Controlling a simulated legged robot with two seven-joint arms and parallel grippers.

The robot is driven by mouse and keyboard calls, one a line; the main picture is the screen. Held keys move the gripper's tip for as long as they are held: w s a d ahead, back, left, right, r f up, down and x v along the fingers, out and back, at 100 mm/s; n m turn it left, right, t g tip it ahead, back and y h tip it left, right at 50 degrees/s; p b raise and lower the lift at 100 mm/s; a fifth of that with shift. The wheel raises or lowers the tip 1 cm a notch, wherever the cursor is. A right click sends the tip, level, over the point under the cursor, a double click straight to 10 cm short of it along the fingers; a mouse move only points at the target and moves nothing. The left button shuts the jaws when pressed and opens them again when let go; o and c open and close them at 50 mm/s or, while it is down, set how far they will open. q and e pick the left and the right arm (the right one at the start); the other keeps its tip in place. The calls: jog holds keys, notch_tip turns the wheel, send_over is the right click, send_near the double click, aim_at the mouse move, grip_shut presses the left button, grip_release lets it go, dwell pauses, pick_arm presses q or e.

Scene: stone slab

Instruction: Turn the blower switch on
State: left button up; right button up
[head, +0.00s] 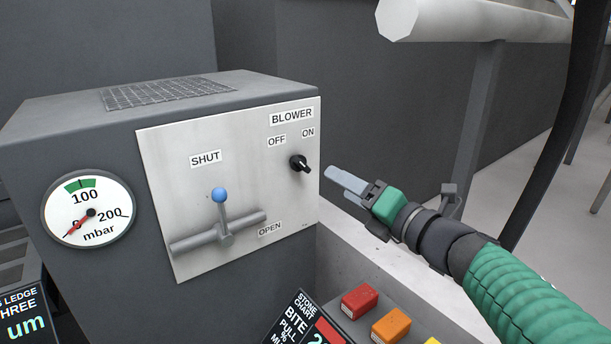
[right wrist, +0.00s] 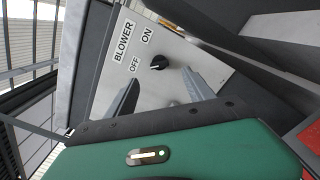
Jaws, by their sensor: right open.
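The blower switch is a small black knob (head: 300,163) on the light metal panel (head: 180,145), below the OFF and ON labels under BLOWER. Its pointer seems to lean toward OFF, but it is small. My right gripper (head: 346,180) is just right of the knob, apart from it, with nothing seen between its fingers. In the right wrist view the open fingers (right wrist: 160,78) point at the panel, with the knob (right wrist: 158,62) showing in the gap between their tips. My left gripper is not in view.
A blue-tipped lever (head: 219,196) between SHUT and OPEN labels is on the same panel. A pressure gauge (head: 88,210) is at the left. Red (head: 359,301) and orange (head: 390,324) blocks lie below my right arm. A pale rail (head: 480,20) runs above it.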

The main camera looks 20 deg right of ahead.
aim_at(307, 166)
jog(key=b+x, duration=0.2)
jog(key=x, duration=1)
jog(key=shift+a+f, duration=0.15)
jog(key=shift+f, duration=0.05)
jog(key=shift+w+a+r+b, duration=0.1)
jog(key=shift+w+a+b, duration=0.05)
jog(key=shift+w+b, duration=0.2)
grip_shut()
